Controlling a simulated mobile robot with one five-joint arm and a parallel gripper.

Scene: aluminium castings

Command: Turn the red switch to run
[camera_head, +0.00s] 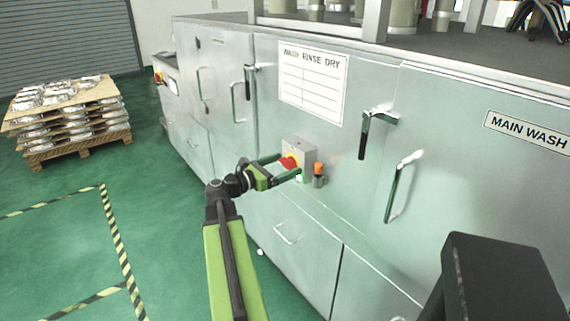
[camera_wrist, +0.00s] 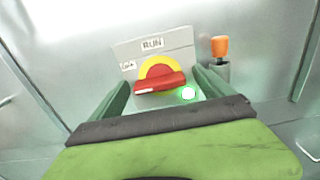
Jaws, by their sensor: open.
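The red switch (camera_head: 288,162) sits on a yellow disc on a grey box fixed to the metal cabinet front. In the wrist view the red switch handle (camera_wrist: 160,84) lies nearly level, with its pale-marked end toward the left. A RUN label (camera_wrist: 152,44) is above the disc, and another small label (camera_wrist: 127,66) is at the upper left, hard to read. A green light (camera_wrist: 188,93) glows at the lower right of the handle. My gripper (camera_head: 285,167) is open, with one finger on each side of the handle; I cannot tell whether they touch it.
An orange-topped cylinder (camera_head: 318,170) stands just right of the switch box, close to my right finger. Cabinet handles (camera_head: 375,130) stick out nearby. A pallet of castings (camera_head: 68,115) is at the far left; green floor lies open before the cabinets.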

